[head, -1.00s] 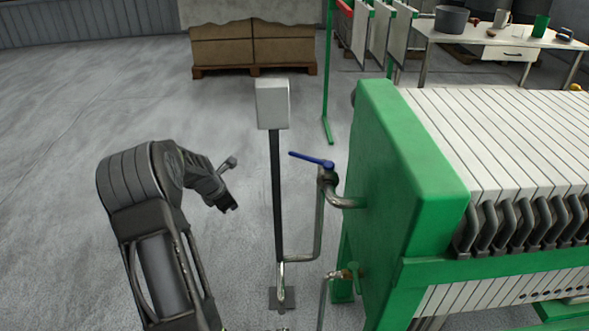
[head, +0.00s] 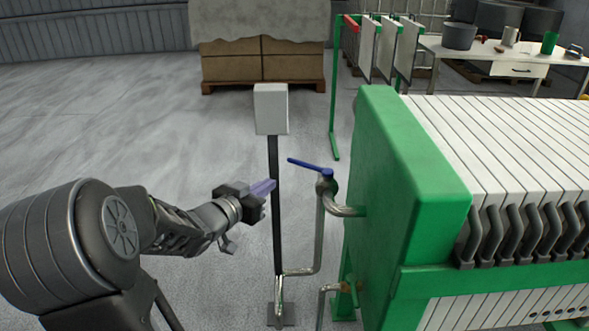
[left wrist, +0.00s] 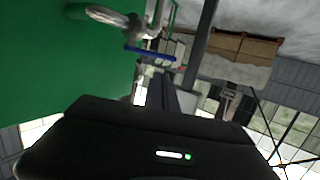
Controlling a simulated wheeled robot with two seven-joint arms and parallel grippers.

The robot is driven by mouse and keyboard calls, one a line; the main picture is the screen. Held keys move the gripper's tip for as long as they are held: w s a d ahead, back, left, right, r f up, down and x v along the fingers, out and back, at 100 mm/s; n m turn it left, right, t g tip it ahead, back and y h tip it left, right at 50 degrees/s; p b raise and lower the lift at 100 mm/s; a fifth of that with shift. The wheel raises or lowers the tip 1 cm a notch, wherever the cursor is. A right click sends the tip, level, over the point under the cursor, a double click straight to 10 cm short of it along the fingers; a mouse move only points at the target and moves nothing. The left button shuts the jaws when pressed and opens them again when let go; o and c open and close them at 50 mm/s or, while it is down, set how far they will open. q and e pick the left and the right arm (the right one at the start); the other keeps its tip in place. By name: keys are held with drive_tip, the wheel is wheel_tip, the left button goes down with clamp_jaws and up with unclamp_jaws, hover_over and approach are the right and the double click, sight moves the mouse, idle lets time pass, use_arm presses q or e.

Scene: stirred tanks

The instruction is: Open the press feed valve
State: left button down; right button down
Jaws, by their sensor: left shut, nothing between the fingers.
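The press feed valve has a blue lever handle (head: 310,165) on top of a grey pipe elbow (head: 328,186) that enters the green end plate of the press (head: 400,180). The lever points left, away from the press, across the line of the pipe. My left gripper (head: 274,184) is shut and empty, a little left of and below the lever, beside the dark post. In the left wrist view the blue lever (left wrist: 150,53) shows beyond the fingers (left wrist: 163,92), apart from them. My right gripper is not in view.
A dark post (head: 276,220) with a white box (head: 271,109) stands just left of the valve. A table (head: 490,50) and a pallet of boxes (head: 262,65) are at the back. The floor at left is clear.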

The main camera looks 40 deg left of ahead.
sight(298, 163)
use_arm(q)
drive_tip(key=b+x, duration=0.1)
drive_tip(key=x, duration=1.3)
drive_tip(key=shift+a, duration=0.1)
drive_tip(key=shift+a+r+p, duration=0.1)
drive_tip(key=shift+r+p, duration=0.05)
drive_tip(key=shift+p, duration=0.35)
drive_tip(key=w+m+h+p, duration=0.1)
drive_tip(key=h+p, duration=0.1)
drive_tip(key=p, duration=0.2)
drive_tip(key=w+a+m+h+p, duration=0.1)
drive_tip(key=m+h+p, duration=0.1)
drive_tip(key=p, duration=0.2)
drive_tip(key=shift+w+r+h, duration=0.1)
drive_tip(key=shift+w+h, duration=0.1)
drive_tip(key=shift+h, duration=0.1)
drive_tip(key=shift+w+m+h+p, duration=0.3)
drive_tip(key=shift+m+h+p, duration=0.1)
drive_tip(key=shift+m, duration=0.1)
drive_tip(key=shift+w+a+f, duration=0.1)
drive_tip(key=shift+w+f, duration=0.15)
drive_tip(key=shift+w, duration=1.25)
